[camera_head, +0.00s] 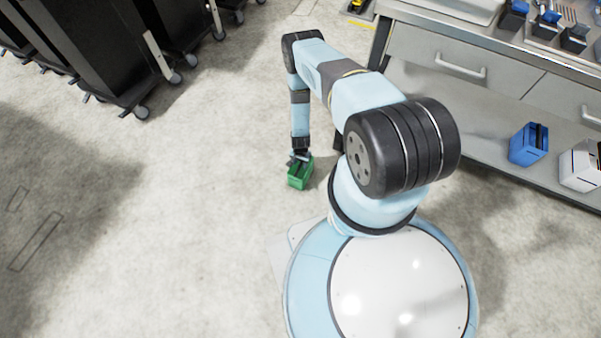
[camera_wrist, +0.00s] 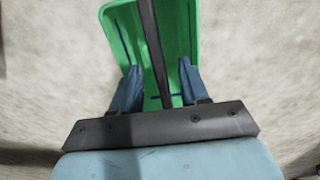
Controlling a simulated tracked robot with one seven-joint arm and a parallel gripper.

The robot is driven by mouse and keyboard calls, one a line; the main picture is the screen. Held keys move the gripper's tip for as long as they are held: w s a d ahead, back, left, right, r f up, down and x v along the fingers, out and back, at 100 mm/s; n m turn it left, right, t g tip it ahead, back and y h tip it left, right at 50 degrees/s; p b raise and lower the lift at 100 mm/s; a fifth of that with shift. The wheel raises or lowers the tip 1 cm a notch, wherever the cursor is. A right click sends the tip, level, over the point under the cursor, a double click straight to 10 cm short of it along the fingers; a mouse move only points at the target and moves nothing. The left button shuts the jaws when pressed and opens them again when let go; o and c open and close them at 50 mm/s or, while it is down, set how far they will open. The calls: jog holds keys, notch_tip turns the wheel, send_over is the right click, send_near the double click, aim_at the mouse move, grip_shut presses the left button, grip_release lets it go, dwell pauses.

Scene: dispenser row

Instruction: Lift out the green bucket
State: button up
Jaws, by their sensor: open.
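The green bucket (camera_head: 299,177) is at the floor, left of my base; I cannot tell whether its bottom touches the floor. In the wrist view the green bucket (camera_wrist: 180,28) fills the top middle, with a dark handle bar across its opening. My gripper (camera_head: 299,159) points down at the top of the bucket. In the wrist view my gripper (camera_wrist: 159,72) is open, with one blue finger on each side of the dark bar and a gap to it. The bucket's near end is hidden behind my gripper.
A grey bench (camera_head: 423,48) with drawers stands at the right. Its lower shelf holds a blue bucket (camera_head: 528,146) and a white box (camera_head: 580,166). Black wheeled cabinets (camera_head: 95,50) stand at the upper left. The floor left of the green bucket is clear.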

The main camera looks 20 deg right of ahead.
jog(key=shift+f, duration=2.4)
grip_shut()
